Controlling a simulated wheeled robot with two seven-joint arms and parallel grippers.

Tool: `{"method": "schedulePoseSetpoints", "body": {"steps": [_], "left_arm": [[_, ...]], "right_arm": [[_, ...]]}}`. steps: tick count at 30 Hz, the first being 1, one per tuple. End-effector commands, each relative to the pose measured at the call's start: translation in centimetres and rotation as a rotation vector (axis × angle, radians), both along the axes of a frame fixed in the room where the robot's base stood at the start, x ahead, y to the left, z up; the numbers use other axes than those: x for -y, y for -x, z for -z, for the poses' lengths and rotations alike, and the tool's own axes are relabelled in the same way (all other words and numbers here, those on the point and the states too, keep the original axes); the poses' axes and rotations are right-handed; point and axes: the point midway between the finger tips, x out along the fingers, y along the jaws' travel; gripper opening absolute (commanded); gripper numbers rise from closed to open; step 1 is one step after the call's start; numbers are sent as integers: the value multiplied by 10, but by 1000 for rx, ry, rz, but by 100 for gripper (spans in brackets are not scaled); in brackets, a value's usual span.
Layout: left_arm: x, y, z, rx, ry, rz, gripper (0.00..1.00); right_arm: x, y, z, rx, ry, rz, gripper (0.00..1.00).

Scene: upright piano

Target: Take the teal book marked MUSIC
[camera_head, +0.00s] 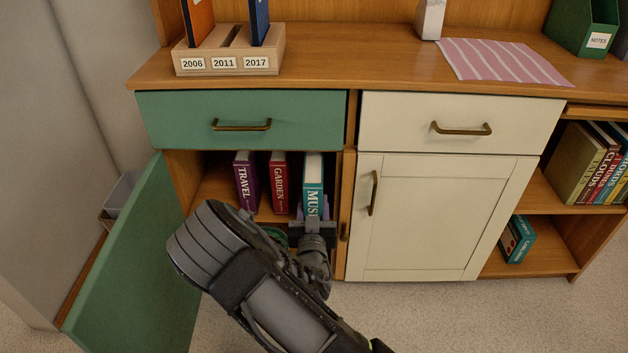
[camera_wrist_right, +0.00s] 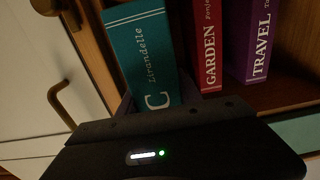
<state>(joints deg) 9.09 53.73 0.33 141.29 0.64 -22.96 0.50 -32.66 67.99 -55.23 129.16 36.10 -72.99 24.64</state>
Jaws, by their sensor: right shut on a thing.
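The teal book marked MUSIC (camera_head: 313,172) stands upright in the open cabinet compartment below the green drawer, near its right side. It also shows in the right wrist view (camera_wrist_right: 140,48), tilted in the picture, with its lower title letters covered by my gripper. My right gripper (camera_head: 313,210) reaches in from the front and is shut on the lower part of the book's spine. The fingers are mostly hidden behind the gripper body. My left gripper is not in view.
A red GARDEN book (camera_head: 280,182) and a purple TRAVEL book (camera_head: 246,180) stand to the left in the same compartment. The green door (camera_head: 140,270) hangs open at left. A closed cream door (camera_head: 430,220) is to the right.

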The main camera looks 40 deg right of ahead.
Motion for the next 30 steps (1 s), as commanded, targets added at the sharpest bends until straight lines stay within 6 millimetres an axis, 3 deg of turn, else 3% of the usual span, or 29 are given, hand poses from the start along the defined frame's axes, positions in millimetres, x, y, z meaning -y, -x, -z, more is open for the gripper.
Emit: {"method": "schedulePoseSetpoints", "body": {"steps": [4,10,30], "left_arm": [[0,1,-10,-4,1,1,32],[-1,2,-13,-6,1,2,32],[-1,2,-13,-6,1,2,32]], "right_arm": [[-19,25,-3,3,1,0,0],[-32,42,-2,5,1,0,0],[-34,45,-1,5,1,1,0]]}}
